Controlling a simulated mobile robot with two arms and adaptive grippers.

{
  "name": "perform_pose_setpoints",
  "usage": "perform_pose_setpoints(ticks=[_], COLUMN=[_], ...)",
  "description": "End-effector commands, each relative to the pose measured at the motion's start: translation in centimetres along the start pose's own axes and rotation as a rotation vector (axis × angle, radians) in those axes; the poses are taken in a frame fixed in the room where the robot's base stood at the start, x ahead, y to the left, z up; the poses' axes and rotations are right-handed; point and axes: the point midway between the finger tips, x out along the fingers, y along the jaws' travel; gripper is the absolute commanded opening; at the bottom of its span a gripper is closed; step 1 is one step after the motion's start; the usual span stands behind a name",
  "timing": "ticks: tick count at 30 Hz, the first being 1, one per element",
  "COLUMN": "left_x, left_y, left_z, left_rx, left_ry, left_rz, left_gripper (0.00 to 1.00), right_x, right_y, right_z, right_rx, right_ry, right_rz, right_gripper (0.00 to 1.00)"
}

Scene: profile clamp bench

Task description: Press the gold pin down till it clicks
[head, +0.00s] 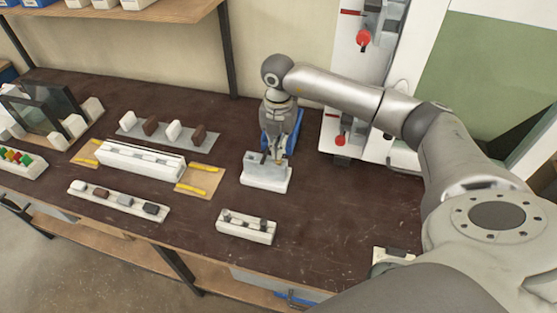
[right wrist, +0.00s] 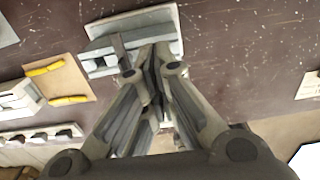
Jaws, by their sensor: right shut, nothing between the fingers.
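The clamp stands near the middle of the bench, with a white base (head: 265,182) and a pale grey block on top. My right gripper (head: 276,156) is directly above it, pointing down, its fingers shut and empty. In the right wrist view the shut fingertips (right wrist: 152,52) overlap the clamp (right wrist: 140,22), so I cannot tell whether they touch it. I cannot make out the gold pin clearly; the fingers may hide it. My left gripper is not in view.
A white rail (head: 247,228) with dark pieces stands in front of the clamp. To the left are a long white fixture (head: 140,160) with yellow-marked pads and strips of small blocks. A white panel with red knobs (head: 363,39) stands behind.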

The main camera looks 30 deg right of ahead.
Motion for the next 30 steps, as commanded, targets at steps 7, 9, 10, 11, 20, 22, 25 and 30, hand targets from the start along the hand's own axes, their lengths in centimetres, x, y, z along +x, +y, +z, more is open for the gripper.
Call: perform_pose_setpoints(ticks=[7, 9, 10, 11, 20, 22, 25, 30], left_x=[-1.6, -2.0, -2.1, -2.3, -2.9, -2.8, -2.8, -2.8], left_y=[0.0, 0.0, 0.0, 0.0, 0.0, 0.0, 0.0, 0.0], left_z=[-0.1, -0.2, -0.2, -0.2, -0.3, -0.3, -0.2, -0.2], left_rx=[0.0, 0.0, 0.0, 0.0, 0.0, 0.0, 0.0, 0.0], left_ry=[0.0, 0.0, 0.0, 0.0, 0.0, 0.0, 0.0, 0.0], left_rz=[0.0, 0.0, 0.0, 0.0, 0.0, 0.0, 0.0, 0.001], left_gripper=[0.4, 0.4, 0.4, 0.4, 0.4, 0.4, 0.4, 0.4], right_x=[-2.4, -2.9, -3.2, -3.4, -4.5, -4.4, -4.4, -4.4], right_y=[0.0, 0.0, 0.0, 0.0, 0.0, 0.0, 0.0, 0.0], right_z=[0.0, 0.0, 0.0, 0.0, 0.0, 0.0, 0.0, 0.0], right_rx=[0.0, 0.0, 0.0, 0.0, 0.0, 0.001, 0.001, 0.0], right_ry=[0.0, -0.001, -0.001, -0.001, -0.001, -0.001, -0.001, -0.001], right_rz=[0.001, 0.002, 0.002, 0.002, 0.001, 0.001, 0.001, 0.001], right_gripper=[0.0, 0.0, 0.0, 0.0, 0.0, 0.0, 0.0, 0.0])
